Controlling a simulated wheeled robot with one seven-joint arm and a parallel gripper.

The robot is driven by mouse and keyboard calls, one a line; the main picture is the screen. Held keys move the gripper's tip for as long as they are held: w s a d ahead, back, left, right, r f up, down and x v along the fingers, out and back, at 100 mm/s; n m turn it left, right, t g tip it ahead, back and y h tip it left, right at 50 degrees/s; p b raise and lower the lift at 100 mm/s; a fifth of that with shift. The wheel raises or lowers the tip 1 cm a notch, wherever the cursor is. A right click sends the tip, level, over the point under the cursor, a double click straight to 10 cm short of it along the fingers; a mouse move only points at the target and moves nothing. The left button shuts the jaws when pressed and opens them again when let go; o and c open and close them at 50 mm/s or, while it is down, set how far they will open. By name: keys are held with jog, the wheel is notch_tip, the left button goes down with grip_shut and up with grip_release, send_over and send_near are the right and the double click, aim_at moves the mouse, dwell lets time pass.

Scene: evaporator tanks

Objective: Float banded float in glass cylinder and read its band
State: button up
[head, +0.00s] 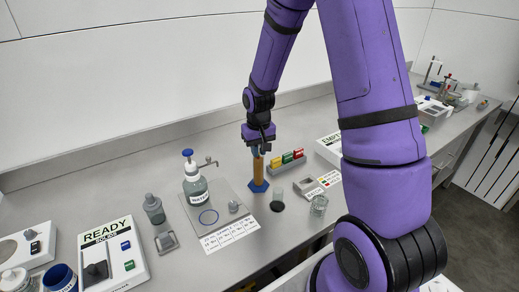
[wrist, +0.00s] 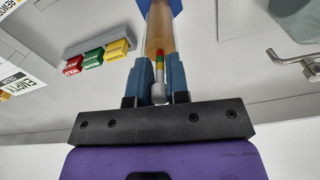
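The glass cylinder (head: 258,170), filled with amber liquid, stands upright on its blue base (head: 259,187). It also shows in the wrist view (wrist: 160,25). My gripper (head: 262,146) is directly above the cylinder's mouth. In the wrist view the banded float (wrist: 160,62) is between my two blue fingers (wrist: 159,78), which close in on both sides of it. Its stem has red, green and yellow bands, and its grey rounded end is nearest my palm. The banded part lines up with the cylinder; how deep it sits is unclear.
A rack with yellow, green and red blocks (head: 287,160) is right behind the cylinder. A water bottle (head: 195,185) stands left on a grey tray. A small grey-topped vessel (head: 277,200) and a glass beaker (head: 319,205) are in front right. The READY board (head: 104,232) lies at left.

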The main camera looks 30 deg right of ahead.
jog(key=shift+s+f, duration=0.45)
jog(key=shift+f, duration=0.3)
jog(key=shift+o, duration=0.9)
jog(key=r, duration=1)
jog(key=shift+w+a+r, duration=0.1)
jog(key=shift+w+r, duration=0.2)
jog(key=shift+r, duration=0.1)
jog(key=shift+s+r, duration=0.1)
jog(key=shift+r, duration=0.6)
jog(key=shift+r, duration=0.1)
jog(key=s+a+r+t, duration=0.2)
jog(key=s+a+r, duration=0.2)
jog(key=s+r, duration=0.8)
jog(key=s+a+r+n+t, duration=0.1)
jog(key=s+r, duration=0.5)
jog(key=s, duration=0.7)
jog(key=shift+a+r+n+t, duration=0.15)
jog(key=shift+a+n+t, duration=0.25)
jog(key=shift+a+t, duration=0.55)
